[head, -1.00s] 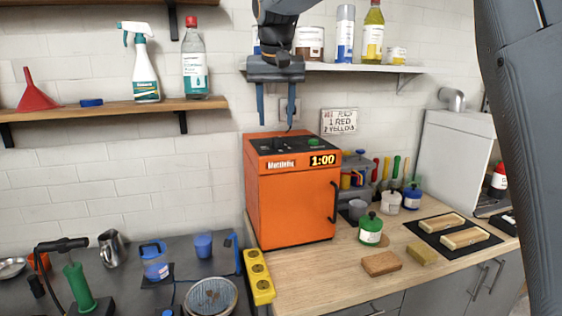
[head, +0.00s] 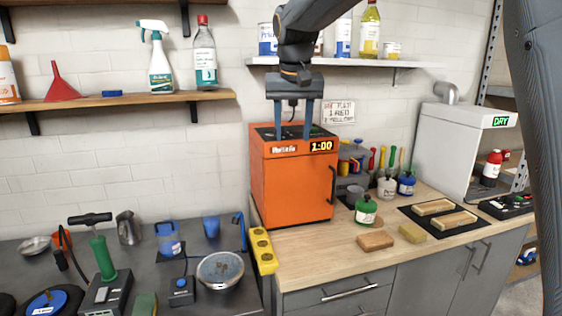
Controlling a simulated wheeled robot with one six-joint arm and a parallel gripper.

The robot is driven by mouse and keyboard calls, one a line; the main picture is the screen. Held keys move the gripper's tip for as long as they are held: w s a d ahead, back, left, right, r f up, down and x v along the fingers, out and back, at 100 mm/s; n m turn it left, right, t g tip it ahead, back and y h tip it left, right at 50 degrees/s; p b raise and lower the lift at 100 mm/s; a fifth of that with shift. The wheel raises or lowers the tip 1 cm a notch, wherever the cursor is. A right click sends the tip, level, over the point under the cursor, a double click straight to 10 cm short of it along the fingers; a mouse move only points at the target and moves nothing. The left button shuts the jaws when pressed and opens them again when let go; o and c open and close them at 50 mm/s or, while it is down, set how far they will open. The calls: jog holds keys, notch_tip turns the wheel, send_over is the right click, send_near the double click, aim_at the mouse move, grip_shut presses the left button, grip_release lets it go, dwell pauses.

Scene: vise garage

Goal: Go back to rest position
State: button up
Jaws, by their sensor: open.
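My gripper (head: 294,134) hangs from my arm in the upper middle of the head view, with its fingers pointing down. Its two fingers are apart and nothing is between them. The fingertips show in front of the top of the orange oven (head: 290,185), which has a dark top panel and a display reading 1:00. The oven door is shut. I cannot tell whether the fingertips touch the oven.
A white shelf (head: 420,65) with cans and bottles is behind my arm. A wooden shelf (head: 120,102) holds a spray bottle and a funnel.

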jog(key=s+d+f+g, duration=0.1)
jog(key=s+d+f, duration=0.45)
jog(key=f, duration=0.35)
jog(key=s+d+f, duration=0.5)
jog(key=s+f, duration=0.1)
jog(key=f, duration=0.2)
jog(key=s+d+f, duration=0.3)
jog(key=s+f, duration=0.3)
jog(key=s, duration=0.2)
jog(key=s+d+f+g+b, duration=0.1)
jog(key=s+d+f, duration=0.2)
jog(key=s+f, duration=0.3)
jog(key=s, duration=0.2)
jog(key=shift+s+f+g, duration=0.15)
jog(key=shift+s+g, duration=0.15)
